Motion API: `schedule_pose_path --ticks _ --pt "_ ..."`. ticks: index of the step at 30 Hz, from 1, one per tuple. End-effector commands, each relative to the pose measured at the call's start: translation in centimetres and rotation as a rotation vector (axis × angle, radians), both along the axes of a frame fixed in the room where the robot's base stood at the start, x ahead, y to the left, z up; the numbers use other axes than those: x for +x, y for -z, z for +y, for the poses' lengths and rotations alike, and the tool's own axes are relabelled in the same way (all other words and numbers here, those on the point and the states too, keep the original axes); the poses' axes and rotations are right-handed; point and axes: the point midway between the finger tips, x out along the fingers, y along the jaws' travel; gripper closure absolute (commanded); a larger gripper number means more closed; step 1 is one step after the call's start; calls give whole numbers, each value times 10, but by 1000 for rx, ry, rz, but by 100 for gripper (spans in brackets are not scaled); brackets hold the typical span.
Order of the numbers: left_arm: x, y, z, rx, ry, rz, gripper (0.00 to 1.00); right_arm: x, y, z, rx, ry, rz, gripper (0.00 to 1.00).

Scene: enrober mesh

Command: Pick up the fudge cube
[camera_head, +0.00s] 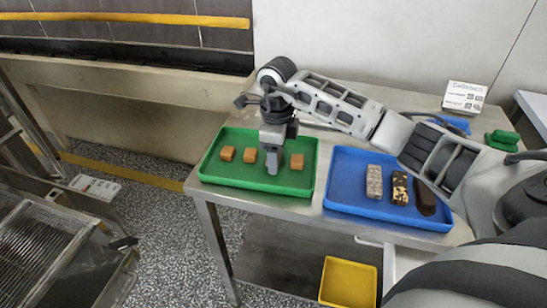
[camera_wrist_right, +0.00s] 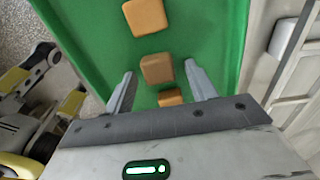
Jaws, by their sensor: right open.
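Small brown fudge cubes sit in a row on the green tray (camera_head: 225,180). In the head view, a left cube (camera_head: 227,153), a second cube (camera_head: 250,155) and a right cube (camera_head: 297,161) show clear. My right gripper (camera_head: 272,168) points down into the tray between the second and right cubes, hiding what is beneath it. In the right wrist view its fingers (camera_wrist_right: 160,84) are apart. One cube (camera_wrist_right: 157,68) lies between or just beyond the fingertips, another (camera_wrist_right: 170,97) nearer the palm, and a third (camera_wrist_right: 145,17) farther off. Contact cannot be told. My left gripper is not in view.
A blue tray (camera_head: 345,205) with several bars stands right of the green tray on the metal table (camera_head: 310,212). A white sign (camera_head: 464,96) and a green object (camera_head: 503,140) are at the back right. A yellow bin (camera_head: 348,283) is below. A mesh conveyor (camera_head: 40,250) stands at left.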

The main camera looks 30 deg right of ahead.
Motion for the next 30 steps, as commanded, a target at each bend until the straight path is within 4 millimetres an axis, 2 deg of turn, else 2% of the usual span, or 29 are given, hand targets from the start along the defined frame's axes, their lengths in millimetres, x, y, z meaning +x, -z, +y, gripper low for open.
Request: schedule_pose_path --ticks 2,3,6,7,17,22,26,30 --pt "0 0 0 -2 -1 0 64 0 0 0 0 0 0 44" --pt "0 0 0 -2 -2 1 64 0 0 0 0 0 0 49" --pt "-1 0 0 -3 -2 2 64 0 0 0 0 0 0 77" --pt "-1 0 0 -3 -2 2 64 0 0 0 0 0 0 83" --pt "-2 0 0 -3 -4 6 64 0 -1 0 -1 0 -1 83" --pt "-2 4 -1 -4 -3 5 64 1 -10 0 0 1 -4 83" --pt "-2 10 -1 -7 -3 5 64 2 -30 0 -1 -1 -8 83" --pt "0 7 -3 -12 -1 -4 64 -26 -62 1 -3 -2 -7 83"
